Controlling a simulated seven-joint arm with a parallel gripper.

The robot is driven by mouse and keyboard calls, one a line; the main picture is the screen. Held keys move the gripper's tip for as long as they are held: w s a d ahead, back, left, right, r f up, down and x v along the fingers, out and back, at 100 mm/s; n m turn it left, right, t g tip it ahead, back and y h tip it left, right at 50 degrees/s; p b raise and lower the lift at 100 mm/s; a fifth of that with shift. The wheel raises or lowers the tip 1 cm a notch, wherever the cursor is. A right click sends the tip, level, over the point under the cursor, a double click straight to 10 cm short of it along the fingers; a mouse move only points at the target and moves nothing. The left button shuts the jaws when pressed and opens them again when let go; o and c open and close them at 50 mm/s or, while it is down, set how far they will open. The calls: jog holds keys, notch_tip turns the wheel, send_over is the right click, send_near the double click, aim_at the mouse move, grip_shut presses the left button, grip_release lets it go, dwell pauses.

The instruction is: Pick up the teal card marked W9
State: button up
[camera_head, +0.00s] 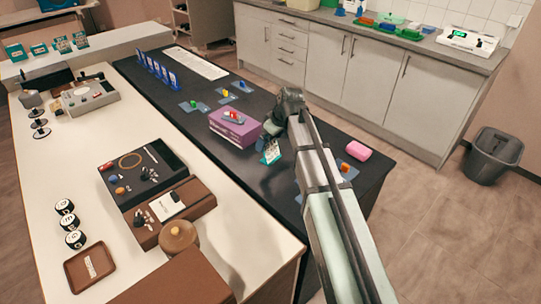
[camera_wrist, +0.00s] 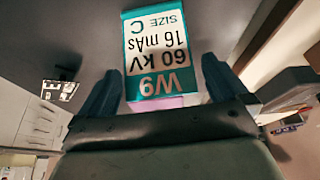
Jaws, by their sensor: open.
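The teal and white card marked W9 (camera_wrist: 158,52) shows upside down in the wrist view, with "60 kV", "16 mAs" and "SIZE C" on it. In the head view the card (camera_head: 270,153) is small, at the dark counter just below my gripper (camera_head: 271,132). In the wrist view my gripper (camera_wrist: 160,72) is open, with one dark teal finger to each side of the card's marked end. Gaps show between the card and both fingers. A pinkish strip (camera_wrist: 155,103) shows at the card's W9 edge. I cannot tell whether the card touches the counter.
A purple box (camera_head: 234,129) with small items on top stands just left of my gripper. A pink roll (camera_head: 357,150) and an orange block (camera_head: 345,167) lie to the right. Blue upright pieces (camera_head: 160,72) stand farther back. Other teal cards (camera_head: 62,45) stand on the far-left ledge.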

aim_at(269, 141)
jog(key=shift+x, duration=2.15)
jog(key=shift+d, duration=0.1)
jog(key=c, duration=0.8)
jog(key=shift+r, duration=0.1)
